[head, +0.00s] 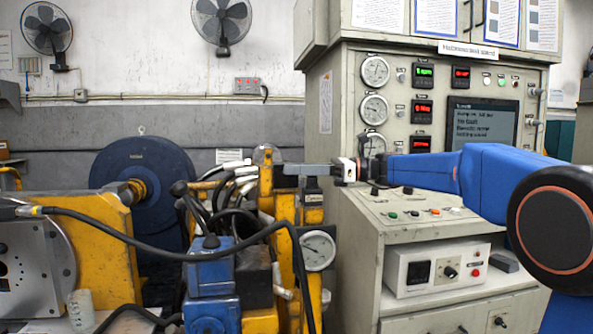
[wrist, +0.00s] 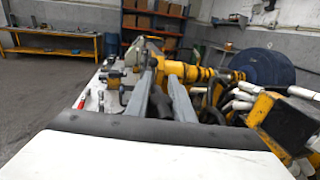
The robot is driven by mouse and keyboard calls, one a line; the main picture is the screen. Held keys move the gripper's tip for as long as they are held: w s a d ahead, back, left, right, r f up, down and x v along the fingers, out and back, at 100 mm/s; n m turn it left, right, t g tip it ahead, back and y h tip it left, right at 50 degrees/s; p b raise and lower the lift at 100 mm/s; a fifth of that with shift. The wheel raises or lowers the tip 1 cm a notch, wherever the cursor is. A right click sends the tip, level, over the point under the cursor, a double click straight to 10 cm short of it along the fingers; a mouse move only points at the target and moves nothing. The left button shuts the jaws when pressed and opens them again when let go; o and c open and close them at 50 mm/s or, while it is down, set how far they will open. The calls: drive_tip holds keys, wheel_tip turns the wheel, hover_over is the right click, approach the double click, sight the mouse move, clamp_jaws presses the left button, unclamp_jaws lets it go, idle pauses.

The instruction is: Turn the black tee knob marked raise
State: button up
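My gripper (head: 287,170) reaches left from my blue arm, level with the top of the yellow frame in the head view. In the wrist view my gripper (wrist: 161,80) has its two grey fingers apart, with no object clearly held between them. No knob with a readable "raise" mark shows, so I cannot tell which is the tee knob. A black knob (head: 180,188) sits on a lever left of the gripper.
Black hoses (head: 150,232) cross the machine. The grey test-stand cabinet (head: 334,231) stands to the right. A dark blue disc (head: 142,170) is behind. Open floor (wrist: 50,90) shows left in the wrist view.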

clamp_jaws()
drive_tip(key=shift+t, duration=0.3)
drive_tip(key=shift+w+d+m+t+h, duration=0.2)
drive_tip(key=shift+w+m+t+h, duration=0.55)
drive_tip(key=shift+m+t, duration=1.3)
drive_tip(key=shift+w+d+m+t+h, duration=0.3)
drive_tip(key=shift+m+t+h, duration=0.9)
drive_tip(key=shift+t, duration=1.4)
drive_tip(key=shift+w+d+m+t+h, duration=0.1)
drive_tip(key=shift+w+m+t+h, duration=0.6)
drive_tip(key=shift+m+t, duration=1.4)
drive_tip(key=shift+d+t+h, duration=0.1)
drive_tip(key=shift+t+h, duration=0.25)
drive_tip(key=shift+t, duration=0.1)
drive_tip(key=o, duration=0.8)
unclamp_jaws()
